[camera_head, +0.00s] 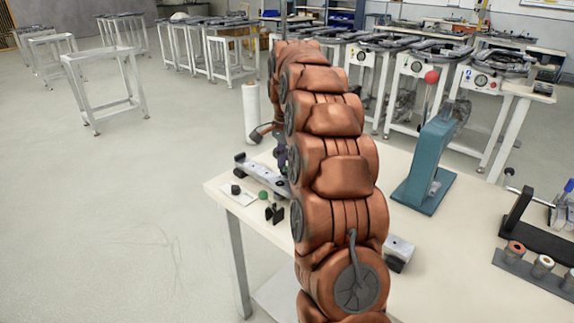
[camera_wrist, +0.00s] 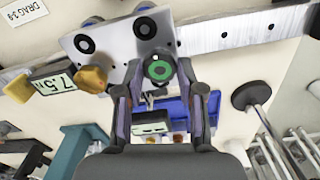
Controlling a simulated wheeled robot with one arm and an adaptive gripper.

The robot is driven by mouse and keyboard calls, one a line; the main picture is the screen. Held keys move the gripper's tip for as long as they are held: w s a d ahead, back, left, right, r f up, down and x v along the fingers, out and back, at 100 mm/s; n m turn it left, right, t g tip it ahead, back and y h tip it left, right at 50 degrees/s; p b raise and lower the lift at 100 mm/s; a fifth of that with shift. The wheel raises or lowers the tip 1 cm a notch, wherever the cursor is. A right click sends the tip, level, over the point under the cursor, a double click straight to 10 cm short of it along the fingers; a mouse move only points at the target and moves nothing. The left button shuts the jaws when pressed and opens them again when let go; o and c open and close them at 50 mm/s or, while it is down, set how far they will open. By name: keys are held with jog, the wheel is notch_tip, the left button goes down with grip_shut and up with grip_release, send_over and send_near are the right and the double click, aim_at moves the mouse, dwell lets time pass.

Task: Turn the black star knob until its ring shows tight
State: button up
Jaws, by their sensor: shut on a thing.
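The black star knob (camera_wrist: 158,69) shows in the wrist view with a green ring on its face, on or in front of a silver metal plate (camera_wrist: 112,60). My gripper (camera_wrist: 159,80) has one finger on each side of the knob and is shut on it. The fingers hide the knob's sides. In the head view, my copper-coloured arm hides most of the gripper and the knob near the metal rail (camera_head: 262,176) on the bench.
A black disc on a stem (camera_wrist: 252,94) stands at right. On the bench (camera_head: 415,258) are a teal press (camera_head: 424,165), a green knob (camera_head: 263,195) and small black parts (camera_head: 274,212).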

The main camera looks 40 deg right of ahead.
jog(key=shift+r+m, duration=0.2)
jog(key=shift+m, duration=0.1)
jog(key=o, duration=1.2)
jog(key=shift+f, duration=0.1)
jog(key=shift+c, duration=0.2)
jog(key=shift+r, duration=3.75)
